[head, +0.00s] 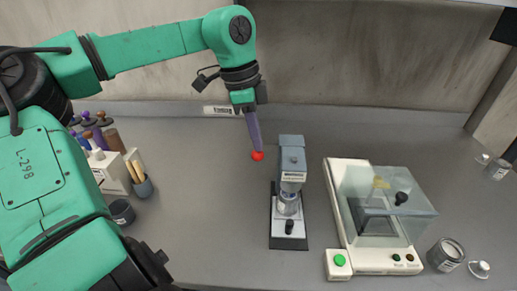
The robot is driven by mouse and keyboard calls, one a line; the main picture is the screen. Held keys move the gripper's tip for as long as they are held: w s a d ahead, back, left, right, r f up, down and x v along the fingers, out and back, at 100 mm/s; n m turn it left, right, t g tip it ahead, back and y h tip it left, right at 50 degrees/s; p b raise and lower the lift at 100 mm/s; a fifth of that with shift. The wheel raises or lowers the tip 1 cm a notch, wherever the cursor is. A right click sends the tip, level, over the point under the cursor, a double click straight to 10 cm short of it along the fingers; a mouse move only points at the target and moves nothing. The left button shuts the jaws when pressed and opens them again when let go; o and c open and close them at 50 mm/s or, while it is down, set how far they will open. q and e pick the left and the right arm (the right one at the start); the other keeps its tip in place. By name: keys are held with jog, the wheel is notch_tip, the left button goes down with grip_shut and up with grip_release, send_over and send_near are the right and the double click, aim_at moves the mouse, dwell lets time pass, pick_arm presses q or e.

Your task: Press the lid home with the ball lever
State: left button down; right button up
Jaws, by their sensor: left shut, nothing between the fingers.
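A small grey press (291,158) stands on a dark base plate in the middle of the bench. A small glass jar (287,206) stands upright under its head; its lid is too small to tell how it sits. A red ball (257,156) shows to the left of the press head; the rod joining it to the press cannot be made out. My left gripper (256,148) reaches down from above, with its purple fingers shut and empty. Their tips are at the red ball in the picture; I cannot tell whether they touch it. My right gripper is out of view.
Right of the press is a cream balance (347,225) with a clear cover and a green button. A white rack (108,170) and a brush pot (143,187) stand at the left. The bench between pot and press is clear.

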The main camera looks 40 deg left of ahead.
aim_at(254, 151)
pick_arm(q)
jog(key=shift+s+a+b+x, duration=0.15)
jog(key=shift+b+x, duration=0.6)
jog(key=shift+x, duration=0.2)
jog(key=shift+s+a+b+x, duration=0.15)
jog(key=shift+a+b+x, duration=0.05)
jog(key=shift+b+x, duration=0.7)
jog(key=shift+s+a+b+x, duration=0.15)
jog(key=shift+b+x, duration=0.5)
jog(key=shift+x, duration=0.4)
jog(key=shift+f, duration=0.1)
jog(key=p+v, duration=0.2)
jog(key=v, duration=0.1)
jog(key=p+v, duration=0.1)
jog(key=p, duration=0.1)
jog(key=shift+w+d+r, duration=0.3)
jog(key=shift+w+r, duration=0.05)
jog(key=shift+r, duration=0.05)
jog(key=shift+p+v, duration=0.95)
jog(key=shift+v, duration=0.2)
jog(key=shift+w+d, duration=0.15)
jog(key=shift+d, duration=0.1)
jog(key=p+v, duration=0.3)
jog(key=d+p+v, duration=0.1)
jog(key=v, duration=0.1)
jog(key=shift+w+r, duration=0.25)
jog(key=shift+w, duration=0.05)
jog(key=shift+f, duration=0.15)
